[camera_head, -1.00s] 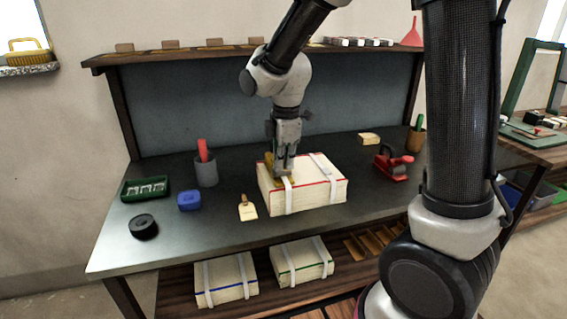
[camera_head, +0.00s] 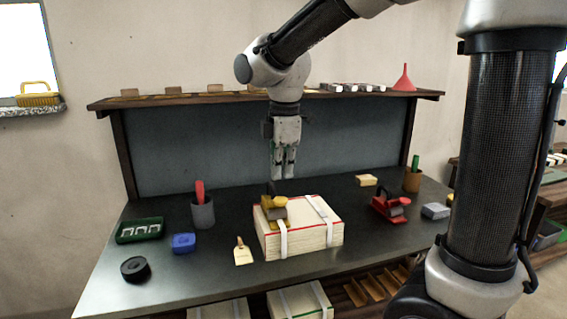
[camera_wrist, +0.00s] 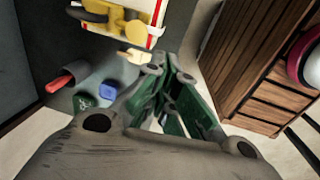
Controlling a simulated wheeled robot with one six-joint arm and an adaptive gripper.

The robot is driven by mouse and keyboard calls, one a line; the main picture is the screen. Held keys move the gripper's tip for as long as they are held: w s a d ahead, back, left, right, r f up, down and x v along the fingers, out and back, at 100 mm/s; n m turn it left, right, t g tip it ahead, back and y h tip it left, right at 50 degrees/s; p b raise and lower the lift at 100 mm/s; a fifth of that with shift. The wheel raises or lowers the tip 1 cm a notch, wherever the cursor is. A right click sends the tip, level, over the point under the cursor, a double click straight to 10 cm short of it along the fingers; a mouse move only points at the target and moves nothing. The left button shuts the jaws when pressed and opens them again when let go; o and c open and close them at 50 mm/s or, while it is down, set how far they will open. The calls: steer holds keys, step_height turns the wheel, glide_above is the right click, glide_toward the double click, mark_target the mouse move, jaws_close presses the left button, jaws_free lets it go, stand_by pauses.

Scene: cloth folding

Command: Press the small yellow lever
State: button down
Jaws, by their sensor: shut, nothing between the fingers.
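The yellow tool (camera_head: 274,209) sits on the left part of a strapped cream bundle (camera_head: 305,238), over one white strap. A dark upright part shows at its back; I cannot tell which part is the small lever. In the wrist view the yellow tool (camera_wrist: 128,22) is at the top, partly cut by the frame edge. My gripper (camera_head: 284,176) hangs pointing down above and behind the bundle, apart from the tool. Its fingers are together with nothing between them. They also show in the wrist view (camera_wrist: 168,82).
A red tool (camera_head: 390,208) stands right of the bundle, with a grey block (camera_head: 435,211) beyond it. A cream tag (camera_head: 243,252), a blue box (camera_head: 183,243), a grey cup (camera_head: 203,212), a black roll (camera_head: 135,269) and a green tray (camera_head: 140,230) lie left. A shelf (camera_head: 160,101) runs behind.

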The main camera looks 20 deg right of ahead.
steer(key=shift+s+r, duration=0.25)
steer(key=shift+r, duration=0.7)
